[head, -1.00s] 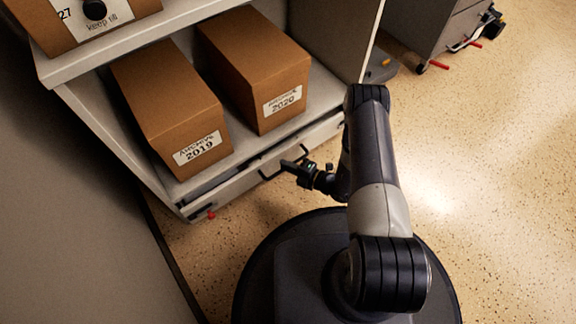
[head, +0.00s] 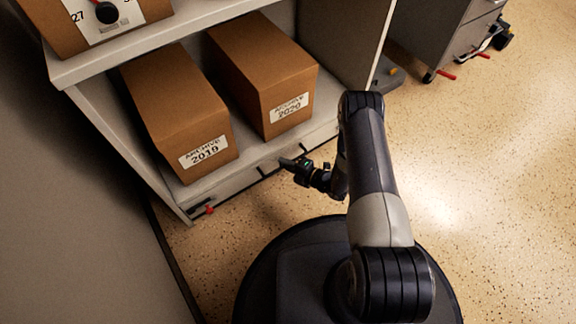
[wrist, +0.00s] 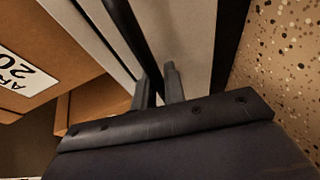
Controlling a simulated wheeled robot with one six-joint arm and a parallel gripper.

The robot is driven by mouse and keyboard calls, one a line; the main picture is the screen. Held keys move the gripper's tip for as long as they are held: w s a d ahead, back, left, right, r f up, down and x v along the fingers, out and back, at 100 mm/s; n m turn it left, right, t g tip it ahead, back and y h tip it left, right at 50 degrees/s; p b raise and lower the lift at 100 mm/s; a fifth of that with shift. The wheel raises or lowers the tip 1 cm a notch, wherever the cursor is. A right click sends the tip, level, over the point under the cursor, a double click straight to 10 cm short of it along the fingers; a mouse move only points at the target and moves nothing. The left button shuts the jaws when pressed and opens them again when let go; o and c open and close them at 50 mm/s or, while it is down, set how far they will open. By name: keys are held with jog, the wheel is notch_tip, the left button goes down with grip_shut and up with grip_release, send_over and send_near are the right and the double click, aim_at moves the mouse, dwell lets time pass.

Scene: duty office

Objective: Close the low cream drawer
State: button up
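The low cream drawer (head: 233,186) is at the bottom of the shelf unit. In the head view its front looks flush, or nearly so, with the unit; any small gap left is too fine to tell. Its dark bar handle (head: 264,170) crosses the front and also shows in the wrist view (wrist: 128,30). My gripper (head: 285,162) is at the middle of the handle. In the wrist view its two fingers (wrist: 160,88) are close together, with the bar running between them, so it looks shut on the handle. The fingers hide part of the bar.
Two brown archive boxes, 2019 (head: 180,110) and 2020 (head: 265,75), stand on the shelf above the drawer. Another box (head: 90,22) is on the upper shelf. A grey wheeled cabinet (head: 440,35) stands back right.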

jog(key=o, duration=0.4)
jog(key=shift+w+a, duration=0.1)
jog(key=shift+w, duration=0.05)
jog(key=shift+o, duration=0.2)
jog(key=p+v, duration=0.3)
jog(key=v, duration=0.7)
jog(key=shift+s+d+p, duration=0.2)
jog(key=shift+d+p, duration=0.1)
jog(key=shift+d, duration=0.05)
jog(key=b+x, duration=0.3)
jog(key=x, duration=0.7)
jog(key=shift+a+f+b, duration=0.15)
jog(key=shift+a+b, duration=0.1)
jog(key=shift+b, duration=0.15)
jog(key=shift+s+d, duration=0.5)
jog(key=shift+s, duration=0.2)
jog(key=shift+s+d, duration=0.45)
jog(key=shift+s, duration=0.2)
